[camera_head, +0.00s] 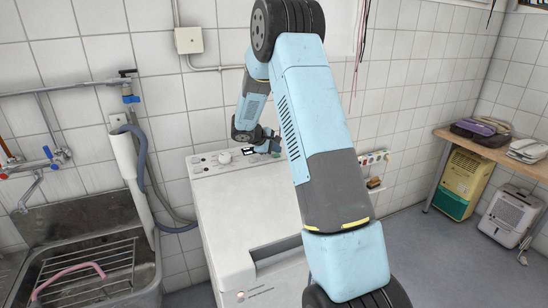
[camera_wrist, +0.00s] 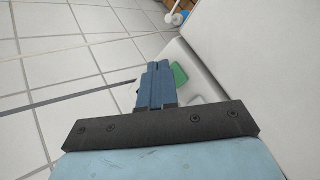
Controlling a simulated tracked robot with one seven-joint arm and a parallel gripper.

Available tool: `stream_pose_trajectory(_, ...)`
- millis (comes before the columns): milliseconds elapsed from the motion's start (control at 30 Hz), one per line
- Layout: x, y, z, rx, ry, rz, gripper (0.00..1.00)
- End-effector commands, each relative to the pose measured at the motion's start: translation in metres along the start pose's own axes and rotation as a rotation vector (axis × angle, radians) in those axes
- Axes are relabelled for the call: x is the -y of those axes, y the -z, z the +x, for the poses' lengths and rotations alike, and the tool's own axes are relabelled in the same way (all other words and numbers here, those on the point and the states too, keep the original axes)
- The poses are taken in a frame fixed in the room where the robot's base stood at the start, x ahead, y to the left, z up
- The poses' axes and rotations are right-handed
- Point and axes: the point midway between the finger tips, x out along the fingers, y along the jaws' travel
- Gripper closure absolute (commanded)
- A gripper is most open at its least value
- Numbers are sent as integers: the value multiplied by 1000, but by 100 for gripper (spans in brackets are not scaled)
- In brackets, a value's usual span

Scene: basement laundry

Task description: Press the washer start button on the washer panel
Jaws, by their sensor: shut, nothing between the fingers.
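The washer (camera_head: 225,205) is a white top-loader against the tiled wall, with its panel (camera_head: 208,166) along the back of its top. The panel carries a white knob (camera_head: 225,157), small marks and a dark display (camera_head: 248,151). My gripper (camera_head: 272,146) is at the panel's right end, partly hidden by my arm. In the wrist view my gripper (camera_wrist: 153,72) is shut and empty, its blue fingers together. A green button-like patch (camera_wrist: 179,74) shows just right of the fingertips, on a pale surface. I cannot tell whether the fingers touch it, and no start label is readable.
A metal sink (camera_head: 90,215) with a rack and taps stands at the left, with a grey hose (camera_head: 150,180) between it and the washer. A socket strip (camera_head: 374,157) is on the wall to the right.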

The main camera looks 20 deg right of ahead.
Motion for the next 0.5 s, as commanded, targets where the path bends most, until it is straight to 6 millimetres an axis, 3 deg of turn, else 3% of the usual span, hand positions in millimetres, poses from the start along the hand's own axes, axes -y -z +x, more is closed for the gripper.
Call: stream_pose_trajectory(500, -14, -14, -19, 0, -1, 1, 100)
